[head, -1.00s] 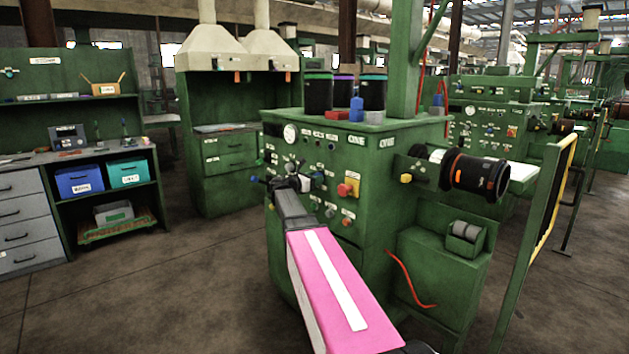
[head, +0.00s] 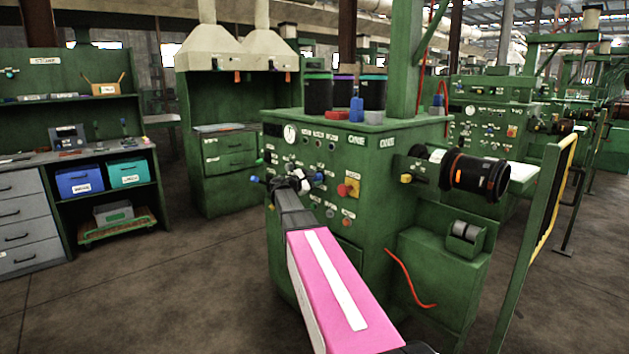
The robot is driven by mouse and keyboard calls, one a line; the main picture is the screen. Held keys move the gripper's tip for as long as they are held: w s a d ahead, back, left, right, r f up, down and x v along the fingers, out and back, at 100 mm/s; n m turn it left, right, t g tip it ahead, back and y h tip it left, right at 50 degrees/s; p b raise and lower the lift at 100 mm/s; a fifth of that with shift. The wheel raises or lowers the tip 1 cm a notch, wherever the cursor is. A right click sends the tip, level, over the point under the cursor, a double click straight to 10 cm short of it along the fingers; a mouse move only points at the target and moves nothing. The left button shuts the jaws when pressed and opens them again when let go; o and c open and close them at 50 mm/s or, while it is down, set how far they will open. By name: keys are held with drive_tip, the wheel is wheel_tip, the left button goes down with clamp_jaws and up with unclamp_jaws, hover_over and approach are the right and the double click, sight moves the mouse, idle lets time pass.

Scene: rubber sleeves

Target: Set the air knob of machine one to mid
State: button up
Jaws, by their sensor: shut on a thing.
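Machine one (head: 385,215) is a green cabinet marked ONE, in the middle of the head view. Its front panel carries a round white gauge (head: 290,133), small knobs and lamps. My gripper (head: 299,179) is at the left-middle of this panel, shut on a knob that its own fingers mostly hide. Which knob it is, and where its pointer stands, I cannot read. A blue knob (head: 318,177) shows just right of the fingers, and another blue handle end (head: 255,179) shows to their left.
A red and yellow switch (head: 348,188) sits right of my gripper on the panel. Dark canisters (head: 345,92) stand on the machine's top. A black roller (head: 475,175) juts out at the right, near a yellow-edged guard (head: 557,195). The floor at left is clear.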

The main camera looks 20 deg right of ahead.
drive_tip(key=shift+m, duration=0.5)
drive_tip(key=o, duration=0.9)
drive_tip(key=v, duration=1.1)
